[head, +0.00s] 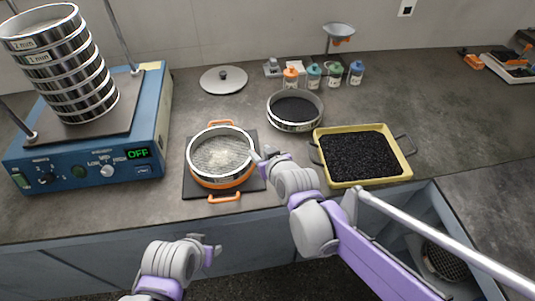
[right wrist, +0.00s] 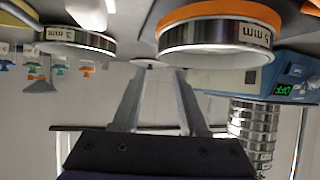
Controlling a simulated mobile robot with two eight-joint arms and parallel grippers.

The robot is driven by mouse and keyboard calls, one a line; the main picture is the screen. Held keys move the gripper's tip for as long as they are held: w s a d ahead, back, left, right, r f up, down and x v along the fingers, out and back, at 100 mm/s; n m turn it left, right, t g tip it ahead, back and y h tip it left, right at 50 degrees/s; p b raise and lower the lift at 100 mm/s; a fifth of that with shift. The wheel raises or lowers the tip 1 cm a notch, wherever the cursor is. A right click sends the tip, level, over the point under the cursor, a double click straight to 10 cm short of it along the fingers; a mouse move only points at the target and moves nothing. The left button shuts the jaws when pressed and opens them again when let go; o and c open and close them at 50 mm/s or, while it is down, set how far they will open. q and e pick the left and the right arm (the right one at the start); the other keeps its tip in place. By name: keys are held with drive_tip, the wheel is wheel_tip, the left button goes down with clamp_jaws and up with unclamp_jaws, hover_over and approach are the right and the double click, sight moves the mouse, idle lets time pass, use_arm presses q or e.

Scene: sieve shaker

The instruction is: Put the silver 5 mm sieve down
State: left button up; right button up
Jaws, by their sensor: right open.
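The silver 5 mm sieve (head: 222,155) sits upright on an orange-rimmed base with orange handles, on a dark square plate. A pale heap lies on its mesh. In the right wrist view, which is upside down, its steel wall and 5 mm label show (right wrist: 215,45), with the orange rim against it. My right gripper (head: 262,154) is open at the sieve's right side. Its fingers (right wrist: 158,78) hold nothing and look clear of the wall. My left gripper (head: 208,244) is low in front of the counter, empty; its finger gap is unclear.
A blue shaker (head: 150,110) with a sieve stack (head: 68,75) reads OFF at left. A sieve of black grains (head: 294,112) and a yellow tray (head: 400,165) stand right. A round lid (head: 223,80) and several small bottles (head: 314,77) are behind. An open drawer (head: 460,215) is lower right.

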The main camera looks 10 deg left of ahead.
drive_tip(key=shift+d, duration=0.1)
drive_tip(key=s+d+f+m+g+h, duration=0.2)
drive_tip(key=s+d+f+m+h, duration=0.1)
drive_tip(key=s+d, duration=0.9)
drive_tip(key=s+d+f+m+g+h, duration=0.2)
drive_tip(key=s+d+f, duration=0.3)
drive_tip(key=s+d, duration=0.7)
drive_tip(key=shift+s+d+m+g+h, duration=0.2)
drive_tip(key=shift+s+m+g+h, duration=0.25)
drive_tip(key=shift+g, duration=0.25)
drive_tip(key=shift+f, duration=0.1)
wheel_tip(320, 180, up, 10)
drive_tip(key=w+p, duration=0.1)
drive_tip(key=p, duration=0.7)
drive_tip(key=shift+w+f, duration=0.25)
drive_tip(key=shift+w, duration=0.1)
